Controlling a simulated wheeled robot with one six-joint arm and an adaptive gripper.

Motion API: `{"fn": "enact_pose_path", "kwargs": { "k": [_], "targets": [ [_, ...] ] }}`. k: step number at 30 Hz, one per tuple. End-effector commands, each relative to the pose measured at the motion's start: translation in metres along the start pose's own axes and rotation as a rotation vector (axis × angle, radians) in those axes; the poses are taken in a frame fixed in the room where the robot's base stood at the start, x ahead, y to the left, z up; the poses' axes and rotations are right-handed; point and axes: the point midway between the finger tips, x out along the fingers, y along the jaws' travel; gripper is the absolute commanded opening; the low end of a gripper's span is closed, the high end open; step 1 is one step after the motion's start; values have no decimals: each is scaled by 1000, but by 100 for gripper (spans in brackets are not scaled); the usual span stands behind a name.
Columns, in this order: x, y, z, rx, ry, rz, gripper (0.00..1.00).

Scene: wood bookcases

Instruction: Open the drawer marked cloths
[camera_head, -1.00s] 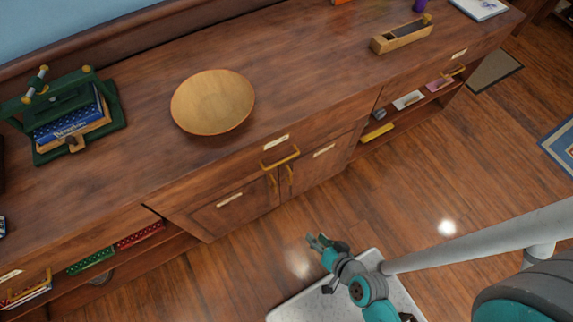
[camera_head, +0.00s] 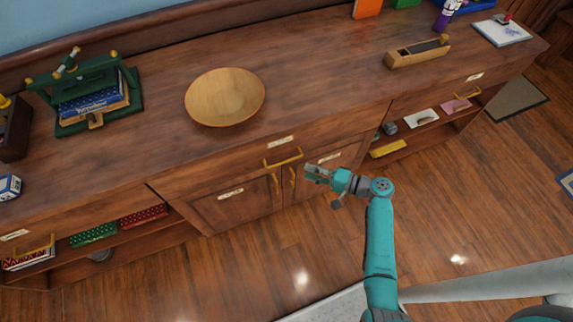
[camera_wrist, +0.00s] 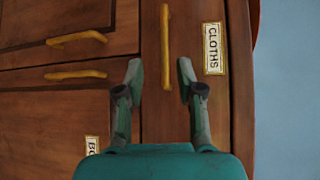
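The drawer marked cloths (camera_wrist: 190,120) is shut and appears turned sideways in the wrist view. Its white label (camera_wrist: 212,48) reads CLOTHS. Its brass bar handle (camera_wrist: 165,35) lies in line with the gap between my fingertips. In the head view this is the shallow middle drawer (camera_head: 215,175), with its handle (camera_head: 282,160) below its label (camera_head: 280,142). My gripper (camera_head: 308,174) is open and empty, just right of and in front of the handle. It also shows in the wrist view (camera_wrist: 160,70). Whether the fingers straddle the handle in depth, I cannot tell.
Two cupboard doors with upright handles (camera_head: 276,184) sit under the drawer. A wooden bowl (camera_head: 225,97) stands on the top above it. A green press (camera_head: 90,90) is at left and a wooden plane (camera_head: 417,51) at right. The floor in front is clear.

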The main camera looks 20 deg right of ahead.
Motion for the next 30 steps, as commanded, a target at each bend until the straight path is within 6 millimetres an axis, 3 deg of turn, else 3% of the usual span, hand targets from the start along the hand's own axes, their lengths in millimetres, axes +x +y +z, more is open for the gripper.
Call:
{"fn": "enact_pose_path", "kwargs": {
  "k": [8,21,30],
  "targets": [
    [16,-6,-4,2,-14,-17,37],
    [89,-7,-3,2,-12,-16,37],
    [107,-7,-3,2,-10,-16,37]
  ]
}}
